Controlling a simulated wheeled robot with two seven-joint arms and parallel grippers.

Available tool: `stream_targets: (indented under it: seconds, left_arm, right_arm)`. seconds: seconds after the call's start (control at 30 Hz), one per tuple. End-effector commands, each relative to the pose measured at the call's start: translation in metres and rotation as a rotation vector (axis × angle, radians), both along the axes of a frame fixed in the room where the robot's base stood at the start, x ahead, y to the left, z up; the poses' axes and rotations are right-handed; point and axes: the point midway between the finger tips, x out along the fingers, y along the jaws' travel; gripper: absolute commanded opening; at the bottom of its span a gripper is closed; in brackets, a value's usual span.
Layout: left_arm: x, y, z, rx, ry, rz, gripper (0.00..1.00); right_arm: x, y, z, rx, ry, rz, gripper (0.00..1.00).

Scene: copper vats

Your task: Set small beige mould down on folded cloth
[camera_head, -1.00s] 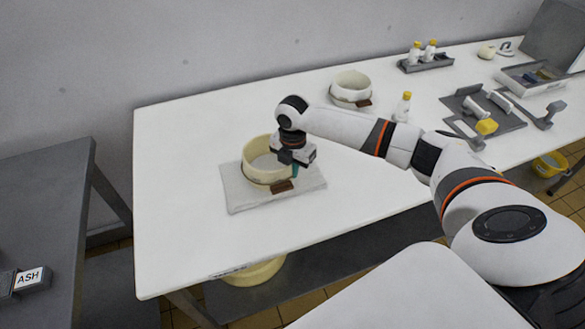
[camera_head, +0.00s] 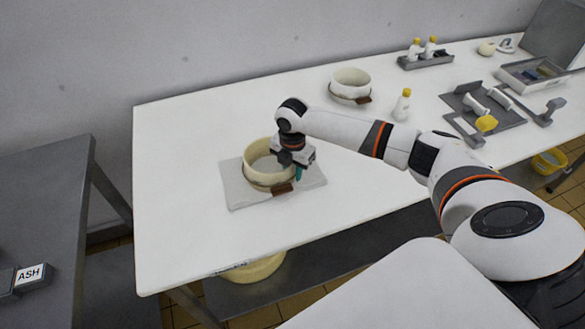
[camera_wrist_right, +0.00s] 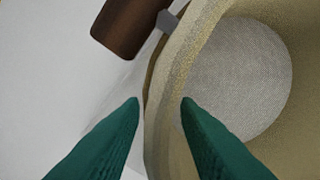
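The small beige mould (camera_head: 257,180) is a round, open-topped ring with a dark band and a brown wooden toggle (camera_head: 282,188). It stands upright on the folded cloth (camera_head: 235,188), a light grey pad on the white table. My right gripper (camera_head: 298,170) is at the mould's right side. In the right wrist view its teal fingertips (camera_wrist_right: 161,103) straddle the mould's wall (camera_wrist_right: 170,95), one outside and one inside, with a gap at the outer finger. A grey woven disc shows inside the mould. My left gripper is not in view.
A second, pale mould (camera_head: 350,82) stands farther back on the white table (camera_head: 185,170). A small yellow-capped bottle (camera_head: 402,105), a bottle rack (camera_head: 427,62) and grey trays (camera_head: 482,108) are to the right. The table's left part is clear.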

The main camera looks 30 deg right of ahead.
Motion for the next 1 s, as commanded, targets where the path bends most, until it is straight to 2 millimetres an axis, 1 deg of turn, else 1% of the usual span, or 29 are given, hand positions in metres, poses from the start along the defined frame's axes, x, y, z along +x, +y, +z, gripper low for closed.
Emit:
stream_targets:
  seconds: [0.23, 0.37, 0.47, 0.7, 0.8, 0.9, 1.0]
  left_arm:
    - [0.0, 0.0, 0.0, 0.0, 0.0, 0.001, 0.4]
    - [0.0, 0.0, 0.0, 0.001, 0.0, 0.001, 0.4]
    - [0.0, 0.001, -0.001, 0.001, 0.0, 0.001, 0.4]
    - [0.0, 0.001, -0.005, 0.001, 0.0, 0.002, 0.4]
    - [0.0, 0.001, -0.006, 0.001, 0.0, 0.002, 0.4]
    - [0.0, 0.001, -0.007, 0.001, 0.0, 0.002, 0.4]
    - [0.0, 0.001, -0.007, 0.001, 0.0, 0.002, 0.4]
  right_arm:
    - [0.0, 0.0, 0.002, 0.0, -0.001, 0.0, 0.29]
    - [0.001, 0.0, 0.014, 0.001, -0.003, 0.002, 0.29]
    - [0.001, 0.0, 0.031, 0.001, -0.005, 0.0, 0.29]
    - [0.001, 0.0, 0.086, 0.001, -0.005, 0.0, 0.29]
    - [0.001, 0.0, 0.105, 0.001, -0.005, 0.0, 0.29]
    - [0.001, 0.001, 0.119, 0.002, -0.002, 0.001, 0.29]
    - [0.001, 0.0, 0.128, 0.001, -0.002, 0.0, 0.29]
